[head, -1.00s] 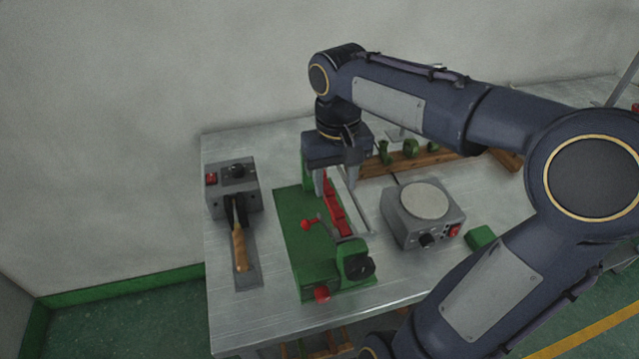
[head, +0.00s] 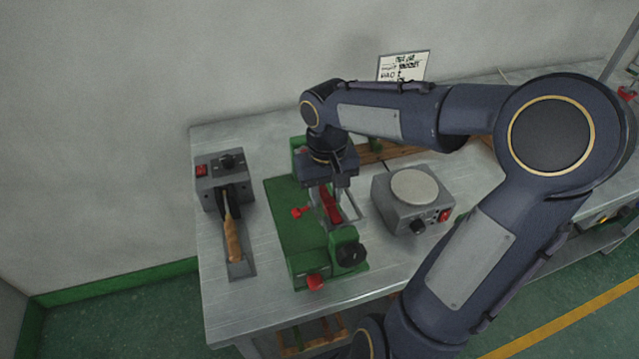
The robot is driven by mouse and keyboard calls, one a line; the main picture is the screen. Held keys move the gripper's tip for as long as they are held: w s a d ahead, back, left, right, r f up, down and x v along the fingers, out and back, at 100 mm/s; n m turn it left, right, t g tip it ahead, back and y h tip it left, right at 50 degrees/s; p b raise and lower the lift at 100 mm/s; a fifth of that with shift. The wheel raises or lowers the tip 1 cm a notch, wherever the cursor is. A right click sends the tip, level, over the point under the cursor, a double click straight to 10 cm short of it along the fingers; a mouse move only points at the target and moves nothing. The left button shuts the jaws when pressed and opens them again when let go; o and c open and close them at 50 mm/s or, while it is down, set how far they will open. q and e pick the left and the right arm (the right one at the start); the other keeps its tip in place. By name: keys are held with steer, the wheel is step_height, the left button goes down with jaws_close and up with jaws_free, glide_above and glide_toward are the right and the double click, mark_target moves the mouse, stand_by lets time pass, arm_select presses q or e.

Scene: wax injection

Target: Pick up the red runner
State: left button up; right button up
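The red runner (head: 330,205) is a long red piece lying in the green clamp fixture (head: 288,225) on the metal table. My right gripper (head: 329,202) points down over the runner from above. Its fingers look apart, one on each side of the runner, and no firm contact can be made out. The gripper body hides the far part of the runner. My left gripper is not in view.
A grey box with a wooden-handled tool (head: 233,240) stands left of the fixture. A grey unit with a round plate (head: 414,188) stands to the right. A wooden rack is partly hidden behind my arm. A sign (head: 403,66) is at the back.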

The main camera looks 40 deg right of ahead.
jaws_close()
steer(key=shift+r, duration=0.2)
